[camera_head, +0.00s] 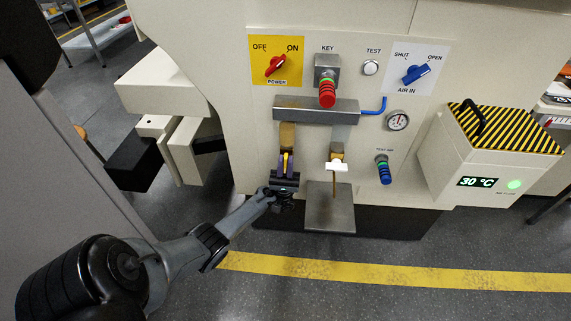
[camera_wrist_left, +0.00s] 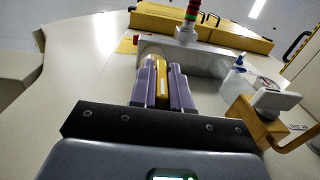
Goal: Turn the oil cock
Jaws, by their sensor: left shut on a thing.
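Two cocks hang side by side under a grey metal manifold (camera_head: 315,108) on the machine's front. The left one has a yellow handle (camera_head: 285,162). My left gripper (camera_head: 287,170) is at it, and in the left wrist view its purple fingers (camera_wrist_left: 164,82) are shut on either side of the yellow handle (camera_wrist_left: 163,80). The right one is a brass cock with a white handle (camera_head: 336,167); it also shows in the left wrist view (camera_wrist_left: 277,99), apart from my fingers. No label tells which is the oil cock. My right gripper is not in view.
A grey metal plate (camera_head: 330,208) sits below the right cock. The red power knob (camera_head: 275,66), key switch (camera_head: 327,90), blue air knob (camera_head: 415,74) and gauge (camera_head: 398,120) surround the manifold. A striped-lid box (camera_head: 505,128) juts out at right. The floor in front is clear.

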